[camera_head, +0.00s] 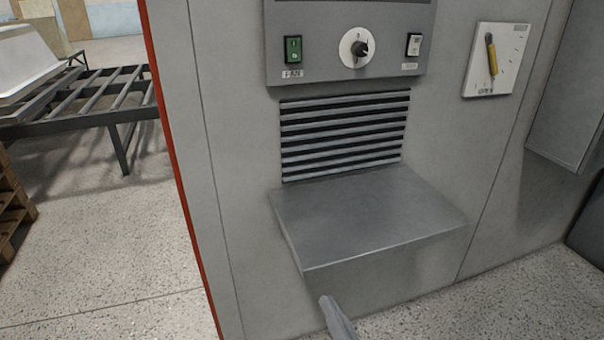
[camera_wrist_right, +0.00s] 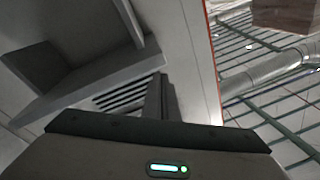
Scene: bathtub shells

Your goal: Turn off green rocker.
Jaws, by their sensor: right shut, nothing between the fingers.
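The green rocker (camera_head: 293,49) is on the left of the grey control panel (camera_head: 318,14) on the machine cabinet, in the head view. A round dial with a black knob (camera_head: 360,48) is to its right, and a white rocker (camera_head: 413,45) is further right. The tip of my right gripper (camera_head: 335,312) shows at the bottom of the head view, below the metal shelf and well below the green rocker, touching nothing that I can see. It is shut and empty. In the right wrist view its fingers (camera_wrist_right: 160,100) point up past the shelf. My left gripper is out of view.
A metal shelf (camera_head: 365,217) juts from the cabinet below the vent slats (camera_head: 345,135), between my right gripper and the panel. A white plate with a yellow handle (camera_head: 492,60) is at the right. A roller conveyor (camera_head: 85,98) stands at the left. Floor is open at lower left.

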